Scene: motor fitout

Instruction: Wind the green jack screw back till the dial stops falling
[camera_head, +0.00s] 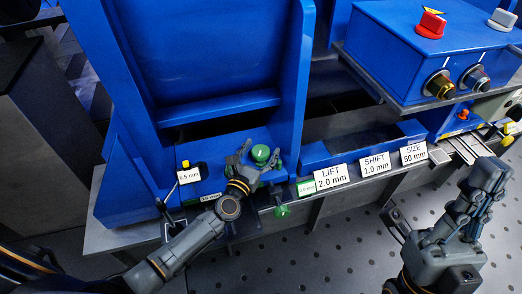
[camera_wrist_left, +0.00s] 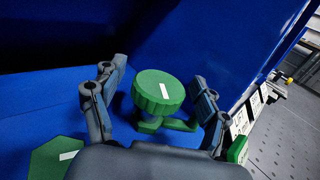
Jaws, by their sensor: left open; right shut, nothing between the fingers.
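A green round knob (camera_head: 261,154) with a white mark on top, like a screw head, stands on the blue block under the tall blue frame. It also shows in the left wrist view (camera_wrist_left: 158,88). My left gripper (camera_head: 260,157) is open, with one finger on each side of this knob; a gap shows on both sides. A second green knob (camera_head: 282,210) sits lower, on the front edge. A readout tag (camera_head: 189,175) at the left of the block seems to read 6.5 mm. My right gripper (camera_head: 492,175) is shut and empty at the right, away from the knobs.
Cards read LIFT 2.0 mm (camera_head: 331,177), SHIFT 1.0 mm (camera_head: 375,164) and SIZE 50 mm (camera_head: 414,152) along the bench edge. A blue control box (camera_head: 400,45) with a red switch (camera_head: 431,24) is at the upper right. The frame's right post (camera_head: 295,80) rises behind my left gripper.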

